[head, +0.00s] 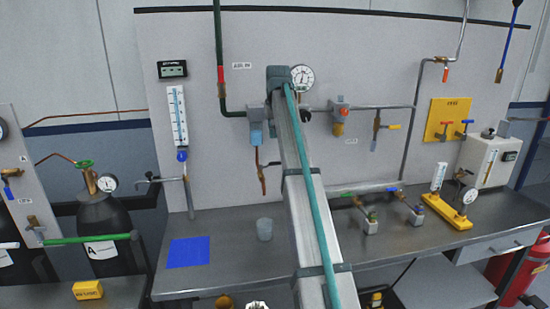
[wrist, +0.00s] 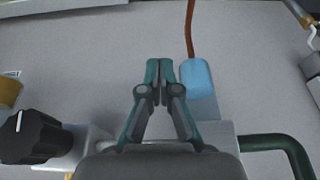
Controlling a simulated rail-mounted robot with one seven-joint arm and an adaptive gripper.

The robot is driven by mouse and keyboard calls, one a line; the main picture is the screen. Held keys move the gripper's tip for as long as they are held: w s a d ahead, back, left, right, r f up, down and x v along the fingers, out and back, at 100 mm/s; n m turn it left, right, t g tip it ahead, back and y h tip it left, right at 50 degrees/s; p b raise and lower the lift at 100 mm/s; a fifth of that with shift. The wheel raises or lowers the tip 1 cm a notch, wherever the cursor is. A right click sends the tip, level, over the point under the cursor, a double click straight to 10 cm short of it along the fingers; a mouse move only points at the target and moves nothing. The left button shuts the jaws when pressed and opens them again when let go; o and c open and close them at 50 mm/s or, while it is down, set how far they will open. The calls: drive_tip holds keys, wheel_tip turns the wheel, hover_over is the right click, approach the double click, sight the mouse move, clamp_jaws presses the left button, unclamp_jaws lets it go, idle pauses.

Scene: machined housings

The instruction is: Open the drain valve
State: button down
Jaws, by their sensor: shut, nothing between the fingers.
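My gripper (wrist: 160,66) is shut and empty in the wrist view, its teal fingertips together in front of the grey wall panel. A light-blue bowl (wrist: 202,80) is close to the right of the fingertips, and a thin brown tube (wrist: 190,28) runs up from it in that picture. In the head view the blue bowl (head: 256,138) hangs on the panel left of my arm, with the brown tube (head: 262,172) below it ending in an orange-brown part. No label marks which fitting is the drain valve. My gripper is hidden behind my arm in the head view.
A black knob (wrist: 35,136) and a green pipe (wrist: 272,143) flank my gripper in the wrist view. A round gauge (head: 302,78) is on the panel. On the bench are a clear cup (head: 264,229), a blue mat (head: 188,252) and small valves (head: 371,221).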

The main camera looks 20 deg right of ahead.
drive_tip(key=shift+f, duration=0.1)
drive_tip(key=a+p+x, duration=0.1)
drive_tip(key=p+x, duration=0.2)
drive_tip(key=x, duration=0.7)
drive_tip(key=s+p, duration=0.1)
drive_tip(key=s, duration=0.3)
drive_tip(key=shift+s, duration=0.1)
drive_tip(key=shift+d, duration=0.15)
